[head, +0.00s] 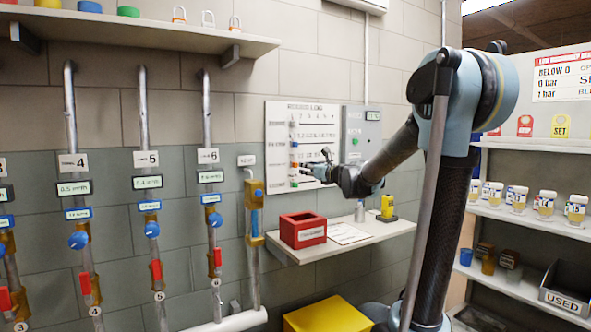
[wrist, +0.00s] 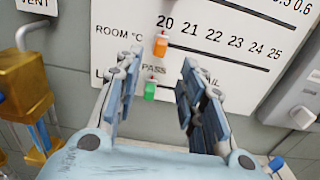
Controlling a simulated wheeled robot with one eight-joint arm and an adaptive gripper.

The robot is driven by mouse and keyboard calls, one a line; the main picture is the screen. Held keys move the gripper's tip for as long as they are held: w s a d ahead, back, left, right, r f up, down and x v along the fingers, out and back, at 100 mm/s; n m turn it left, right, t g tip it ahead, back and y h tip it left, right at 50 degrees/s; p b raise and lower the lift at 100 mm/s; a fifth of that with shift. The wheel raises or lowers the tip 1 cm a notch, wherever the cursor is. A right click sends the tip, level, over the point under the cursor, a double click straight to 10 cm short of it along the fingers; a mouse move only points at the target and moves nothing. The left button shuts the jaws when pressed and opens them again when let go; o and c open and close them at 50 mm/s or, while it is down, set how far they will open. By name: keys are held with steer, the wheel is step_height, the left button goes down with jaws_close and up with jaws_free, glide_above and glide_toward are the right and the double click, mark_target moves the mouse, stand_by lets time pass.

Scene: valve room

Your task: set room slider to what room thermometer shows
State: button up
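The room slider (wrist: 160,45) is an orange knob on the "ROOM °C" row of the white board (wrist: 200,18). It sits at the left end of a scale marked 20 to 25, just below the 20. My gripper (wrist: 161,66) is open in front of the board, its two fingers apart on either side of the slider's column. The knob lies just beyond the fingertips, with nothing between them held. In the head view my gripper (head: 324,163) is at the board's lower right. No room thermometer reading is legible to me.
A green knob (wrist: 150,91) sits below on the "PASS/FAIL" row, visible between my fingers. A grey panel (head: 361,133) with a small display adjoins the board. A shelf (head: 360,238) below holds a red box (head: 303,229). Pipes with valves stand at left.

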mark_target(297, 165)
steer(key=x, duration=1)
steer(key=shift+w+a, duration=0.25)
steer(key=shift+w, duration=0.05)
jaws_close()
